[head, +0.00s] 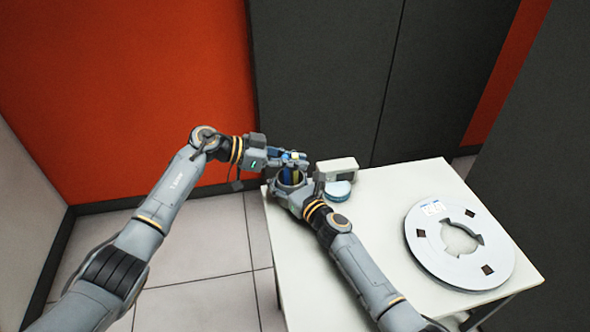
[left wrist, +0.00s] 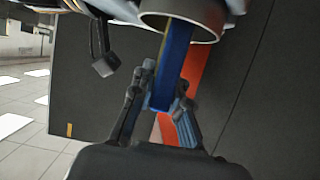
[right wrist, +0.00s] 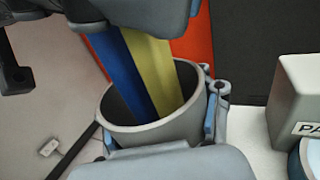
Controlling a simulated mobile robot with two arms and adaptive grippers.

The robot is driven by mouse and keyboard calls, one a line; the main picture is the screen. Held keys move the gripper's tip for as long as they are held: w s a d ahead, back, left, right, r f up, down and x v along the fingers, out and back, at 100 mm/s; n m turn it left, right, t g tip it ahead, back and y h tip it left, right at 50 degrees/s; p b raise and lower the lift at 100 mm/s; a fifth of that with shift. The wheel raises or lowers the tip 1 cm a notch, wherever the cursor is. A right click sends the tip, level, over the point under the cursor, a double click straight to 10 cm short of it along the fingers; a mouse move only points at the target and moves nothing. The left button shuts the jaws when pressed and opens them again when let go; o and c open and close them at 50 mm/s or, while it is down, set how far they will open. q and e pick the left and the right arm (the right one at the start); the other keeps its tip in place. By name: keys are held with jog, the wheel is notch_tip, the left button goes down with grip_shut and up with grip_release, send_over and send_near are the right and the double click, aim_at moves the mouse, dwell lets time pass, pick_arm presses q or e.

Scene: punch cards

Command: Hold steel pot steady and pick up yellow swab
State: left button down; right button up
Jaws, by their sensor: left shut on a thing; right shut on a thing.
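The steel pot (right wrist: 150,138) is a grey open cylinder at the table's back left corner. My right gripper (head: 290,190) is shut on it. A blue swab (right wrist: 122,75) and a yellow swab (right wrist: 150,62) stand tilted in the pot, side by side. My left gripper (head: 295,158) is above the pot, shut at the swabs' upper ends. In the left wrist view, the blue swab (left wrist: 172,65) lies between the fingers and hides most of the yellow one. I cannot tell whether the fingers grip one swab or both. The swabs' lower ends are inside the pot.
A grey-white box (head: 336,168) and a light-blue round item (head: 338,188) stand close to the pot's right. A large white reel (head: 425,255) lies on the right of the white table (head: 380,230). The middle of the table is clear. A dark cabinet (head: 330,80) rises behind.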

pick_arm(q)
notch_tip(320, 180, up, 10)
jog(key=shift+f, duration=0.1)
dwell(0.4)
pick_arm(e)
jog(key=o, duration=1.7)
jog(key=shift+s, duration=0.1)
